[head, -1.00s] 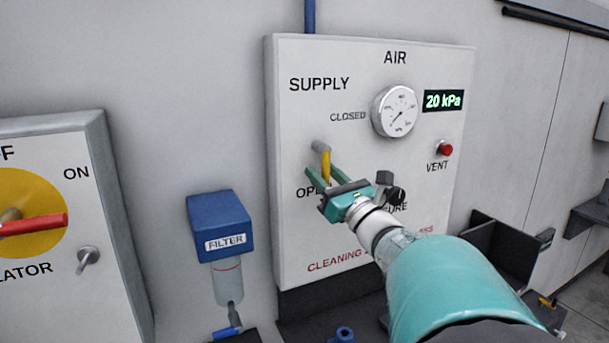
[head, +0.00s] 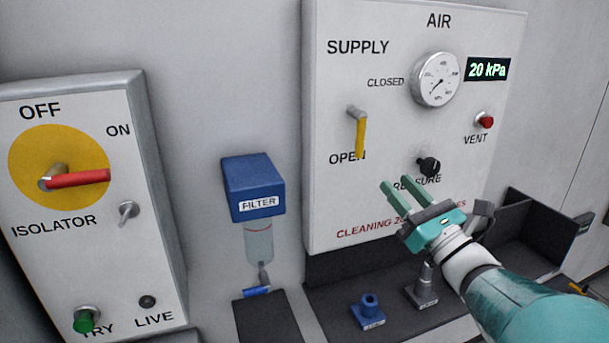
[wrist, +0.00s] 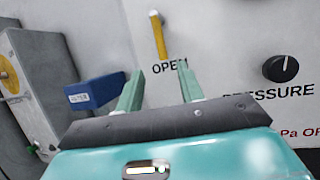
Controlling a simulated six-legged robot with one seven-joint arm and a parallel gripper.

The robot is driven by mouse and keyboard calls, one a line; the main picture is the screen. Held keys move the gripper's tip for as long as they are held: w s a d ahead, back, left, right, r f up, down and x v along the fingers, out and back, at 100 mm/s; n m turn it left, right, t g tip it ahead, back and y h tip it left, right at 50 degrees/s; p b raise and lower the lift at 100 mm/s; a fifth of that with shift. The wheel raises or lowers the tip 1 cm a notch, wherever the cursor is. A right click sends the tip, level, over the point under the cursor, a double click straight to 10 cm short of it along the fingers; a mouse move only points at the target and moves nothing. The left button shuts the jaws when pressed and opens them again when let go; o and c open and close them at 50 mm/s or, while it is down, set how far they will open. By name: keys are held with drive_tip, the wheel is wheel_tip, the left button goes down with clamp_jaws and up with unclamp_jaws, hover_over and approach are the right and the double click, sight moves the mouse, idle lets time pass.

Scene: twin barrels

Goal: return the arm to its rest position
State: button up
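My gripper (head: 401,196) is teal with two green fingers. It is open and empty, in front of the lower part of the air panel (head: 330,195), below and to the right of the yellow supply handle (head: 360,138). The handle hangs down toward OPEN and is clear of the fingers. In the wrist view the open fingers (wrist: 163,92) show a gap with nothing between them, and the yellow handle (wrist: 158,38) is beyond them. My arm reaches in from the lower right in the head view.
The black pressure knob (head: 429,166) is close above my gripper. A blue filter (head: 255,188) is left of the panel, and the isolator box (head: 95,255) with its red handle (head: 80,178) is farther left. A dark shelf (head: 335,285) below holds a blue fitting (head: 369,312) and a grey one.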

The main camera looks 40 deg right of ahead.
idle(0.4)
drive_tip(key=w+a+f+n+g+y, duration=0.25)
drive_tip(key=a+n+y, duration=0.2)
drive_tip(key=a, duration=0.25)
drive_tip(key=w+a+f+n+g+y, duration=0.2)
drive_tip(key=a+f+n+g+y, duration=0.15)
drive_tip(key=a+n, duration=0.3)
drive_tip(key=w+a+f+n+g+y, duration=0.2)
drive_tip(key=a+n+g+y, duration=0.15)
drive_tip(key=a, duration=0.45)
drive_tip(key=s+a+f+n+g+h, duration=0.3)
drive_tip(key=a+f+n+h, duration=0.1)
drive_tip(key=n, duration=0.7)
drive_tip(key=s+a+f+n+g+h, duration=0.3)
drive_tip(key=a+f+n+g+h, duration=0.1)
drive_tip(key=n, duration=0.7)
drive_tip(key=shift+a+f+n+h, duration=0.25)
drive_tip(key=shift+a+n+h, duration=0.1)
drive_tip(key=shift+a+h, duration=0.45)
drive_tip(key=shift+s+d+g, duration=0.1)
drive_tip(key=shift+d+g, duration=0.15)
